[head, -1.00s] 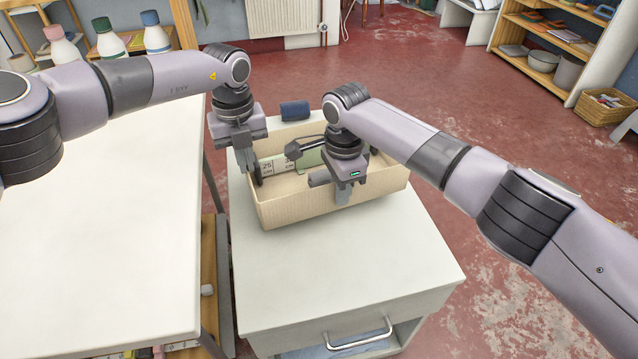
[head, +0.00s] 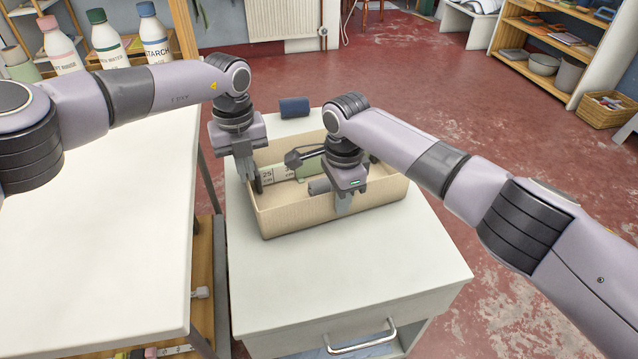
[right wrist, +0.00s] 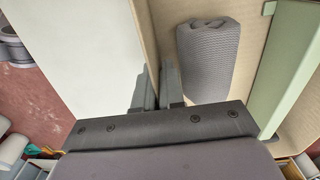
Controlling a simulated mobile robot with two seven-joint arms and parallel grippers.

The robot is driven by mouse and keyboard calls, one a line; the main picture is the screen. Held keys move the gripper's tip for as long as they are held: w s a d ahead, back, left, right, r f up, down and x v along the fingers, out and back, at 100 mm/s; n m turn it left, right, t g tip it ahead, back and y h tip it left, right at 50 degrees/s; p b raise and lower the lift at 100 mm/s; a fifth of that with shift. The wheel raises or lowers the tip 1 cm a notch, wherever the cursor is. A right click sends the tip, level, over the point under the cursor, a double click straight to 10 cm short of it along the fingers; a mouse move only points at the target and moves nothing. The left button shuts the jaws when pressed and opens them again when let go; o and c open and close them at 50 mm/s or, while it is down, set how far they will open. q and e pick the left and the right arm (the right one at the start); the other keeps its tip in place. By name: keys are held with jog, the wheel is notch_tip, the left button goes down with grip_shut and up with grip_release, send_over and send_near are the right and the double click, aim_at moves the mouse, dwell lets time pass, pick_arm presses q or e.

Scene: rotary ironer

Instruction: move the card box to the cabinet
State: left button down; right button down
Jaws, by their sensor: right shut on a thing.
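The card box (head: 290,222) is a beige open-topped box over the white cabinet top (head: 345,265). I cannot tell if its base touches the top. My right gripper (head: 342,203) is shut on the box's front wall, one finger outside and one inside. In the right wrist view the fingers (right wrist: 158,88) close over the beige wall (right wrist: 150,30). My left gripper (head: 248,178) points down at the box's left wall; its finger gap is not clear. Inside the box are a pale green item (head: 308,167), a label reading 25 and a dark grey ribbed roll (right wrist: 203,60).
A dark blue roll (head: 295,107) sits behind the box. A white table (head: 100,250) stands left, with a gap before the cabinet. Several bottles (head: 107,40) stand at the back left. The cabinet's front top is clear above its drawer handle (head: 360,342). Red floor is open to the right.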

pick_arm(q)
jog(key=shift+f, duration=0.4)
pick_arm(e)
jog(key=shift+f, duration=0.35)
pick_arm(q)
jog(key=c, duration=1.3)
grip_release()
jog(key=shift+r, duration=0.15)
jog(key=shift+c, duration=0.2)
pick_arm(e)
jog(key=c, duration=1.2)
grip_release()
jog(key=shift+r, duration=0.1)
jog(key=shift+c, duration=0.2)
jog(key=shift+r, duration=0.15)
pick_arm(q)
notch_tip(320, 180, up, 12)
pick_arm(e)
notch_tip(320, 180, up, 12)
jog(key=shift+f, duration=0.15)
